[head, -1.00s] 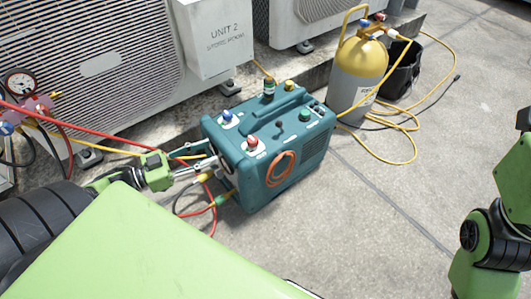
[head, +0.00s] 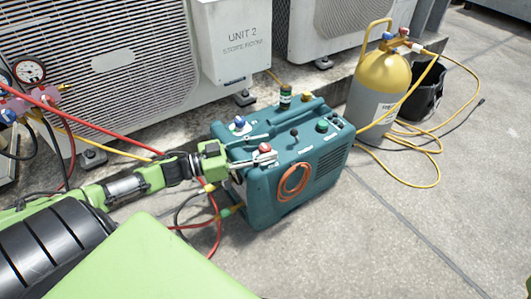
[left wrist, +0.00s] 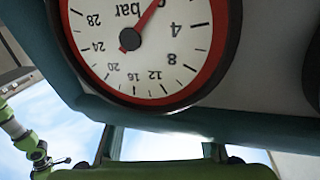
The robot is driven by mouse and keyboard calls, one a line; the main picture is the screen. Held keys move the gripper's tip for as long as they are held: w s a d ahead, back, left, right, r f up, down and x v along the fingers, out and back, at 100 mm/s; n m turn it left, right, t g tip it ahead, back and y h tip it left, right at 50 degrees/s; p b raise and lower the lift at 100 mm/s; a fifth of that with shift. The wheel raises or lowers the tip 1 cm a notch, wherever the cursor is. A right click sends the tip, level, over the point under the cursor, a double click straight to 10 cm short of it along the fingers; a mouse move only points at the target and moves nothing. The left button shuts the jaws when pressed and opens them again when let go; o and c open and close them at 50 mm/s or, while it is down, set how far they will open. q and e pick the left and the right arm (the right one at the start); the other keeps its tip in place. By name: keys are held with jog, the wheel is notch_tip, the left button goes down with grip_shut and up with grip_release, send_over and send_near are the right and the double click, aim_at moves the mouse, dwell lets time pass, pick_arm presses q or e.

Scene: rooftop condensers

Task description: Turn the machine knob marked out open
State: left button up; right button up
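The teal machine (head: 300,165) stands on the rooftop floor. On its top are a blue knob (head: 239,123), a red knob (head: 265,147) and a green knob (head: 322,125); the lettering beside them is too small to read. My left gripper (head: 267,146) reaches over the machine's near left corner. Its fingers are apart, one on each side of the red knob; I cannot tell whether they touch it. In the left wrist view, a red-rimmed pressure gauge (left wrist: 150,45) on the machine fills the top, and the spread fingers show below. My right gripper is out of view.
Red and yellow hoses run from the gauge manifold (head: 30,100) at the left, past my left arm. A yellow-topped cylinder (head: 380,85) and a black bucket (head: 425,90) stand behind right. Condenser units (head: 100,60) line the back.

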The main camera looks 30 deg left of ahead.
pick_arm(q)
jog(key=shift+w+d, duration=0.25)
jog(key=shift+w, duration=0.1)
grip_shut()
jog(key=shift+r, duration=0.1)
